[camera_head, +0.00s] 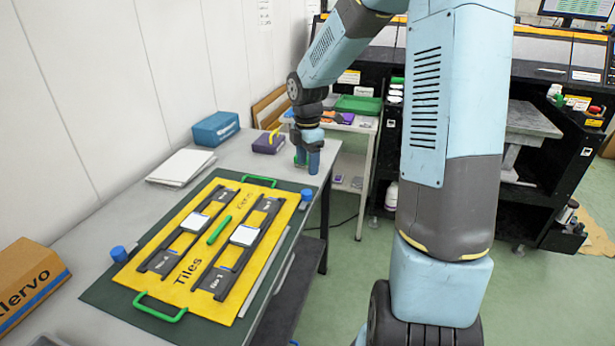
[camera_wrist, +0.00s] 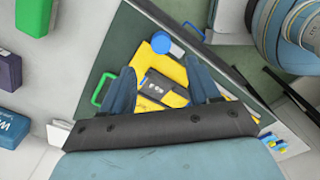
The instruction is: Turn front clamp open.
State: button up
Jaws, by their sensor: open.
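No label shows which is the front one. My gripper (camera_head: 307,170) points down just behind the right-hand clamp. In the wrist view, my gripper (camera_wrist: 161,66) is open and empty, its blue fingers spread. A round blue clamp knob (camera_wrist: 160,42) shows just beyond the fingertips, roughly between them, with no visible contact. How far the clamp is turned is unclear.
A blue box (camera_head: 215,129), a purple box (camera_head: 268,143) and white sheets (camera_head: 180,167) lie behind the board. A cardboard box (camera_head: 28,285) stands at the left by the wall. A green handle (camera_head: 259,180) rises at the board's far end. Bare grey table shows beside the sheets.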

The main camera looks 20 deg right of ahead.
jog(key=shift+r, duration=1.95)
jog(key=s+r+m+t, duration=0.2)
jog(key=s+r+m, duration=0.2)
jog(key=s, duration=0.5)
jog(key=s+r+m+t, duration=0.1)
jog(key=s+r+m, duration=0.4)
jog(key=s+m, duration=0.4)
jog(key=s+r+m+t, duration=0.2)
jog(key=s+r+m, duration=0.3)
jog(key=s, duration=0.5)
jog(key=shift+a+r+m+t, duration=0.25)
jog(key=shift+a+m+t, duration=0.05)
jog(key=shift+m, duration=0.7)
